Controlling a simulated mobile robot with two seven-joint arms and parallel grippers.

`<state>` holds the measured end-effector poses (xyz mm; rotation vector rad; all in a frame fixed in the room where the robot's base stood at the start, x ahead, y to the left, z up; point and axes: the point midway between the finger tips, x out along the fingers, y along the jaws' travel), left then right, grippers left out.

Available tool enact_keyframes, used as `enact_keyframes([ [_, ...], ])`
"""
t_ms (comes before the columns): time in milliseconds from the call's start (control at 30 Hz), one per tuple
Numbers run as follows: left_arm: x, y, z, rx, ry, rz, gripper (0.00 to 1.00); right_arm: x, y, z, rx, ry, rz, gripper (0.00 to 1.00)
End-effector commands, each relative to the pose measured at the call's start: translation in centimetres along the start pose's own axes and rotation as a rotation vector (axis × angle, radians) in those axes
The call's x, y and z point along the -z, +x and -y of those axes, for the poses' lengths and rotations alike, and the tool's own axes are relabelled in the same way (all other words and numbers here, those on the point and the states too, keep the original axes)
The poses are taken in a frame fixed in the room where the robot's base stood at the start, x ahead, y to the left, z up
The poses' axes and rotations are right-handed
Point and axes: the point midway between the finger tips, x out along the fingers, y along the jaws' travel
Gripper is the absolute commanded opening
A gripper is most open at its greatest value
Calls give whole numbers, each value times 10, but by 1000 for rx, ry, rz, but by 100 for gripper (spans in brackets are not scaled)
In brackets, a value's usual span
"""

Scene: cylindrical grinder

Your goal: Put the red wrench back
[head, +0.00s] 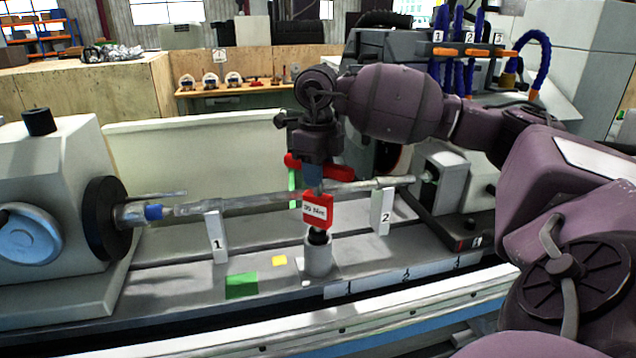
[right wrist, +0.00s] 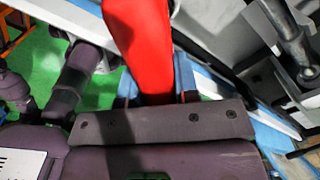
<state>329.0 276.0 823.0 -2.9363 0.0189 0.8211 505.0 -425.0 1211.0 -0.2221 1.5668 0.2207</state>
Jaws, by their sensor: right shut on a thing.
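The red wrench (head: 340,172) shows as a red bar to both sides of my right gripper (head: 314,183). Directly below the fingers is a red block with a white "35 Nm" label (head: 317,209); it looks like part of the wrench. A black piece under it is at the mouth of an upright grey cylindrical holder (head: 318,258); I cannot tell how deep it sits. My right gripper points down and is shut on the wrench. In the right wrist view, the red wrench (right wrist: 140,45) runs up from between the blue fingers. My left gripper is not in view.
A long shaft (head: 260,202) lies across the grinder behind the holder, near white supports marked 1 (head: 216,238) and 2 (head: 381,212). Green (head: 241,285) and yellow (head: 279,260) patches lie on the bed. The headstock (head: 50,215) stands at left.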

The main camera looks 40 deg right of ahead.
Motion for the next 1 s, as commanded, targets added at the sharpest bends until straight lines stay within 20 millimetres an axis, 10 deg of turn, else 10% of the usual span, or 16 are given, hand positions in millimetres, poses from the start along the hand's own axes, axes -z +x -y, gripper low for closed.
enact_keyframes([
  [567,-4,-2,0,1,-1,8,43,0,28,0,1,0,1,0],
  [600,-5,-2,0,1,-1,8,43,0,29,0,0,0,-1,30],
  [733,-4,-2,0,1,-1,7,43,0,28,0,0,0,-1,50],
  [1000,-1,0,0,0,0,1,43,0,28,0,0,0,-1,54],
])
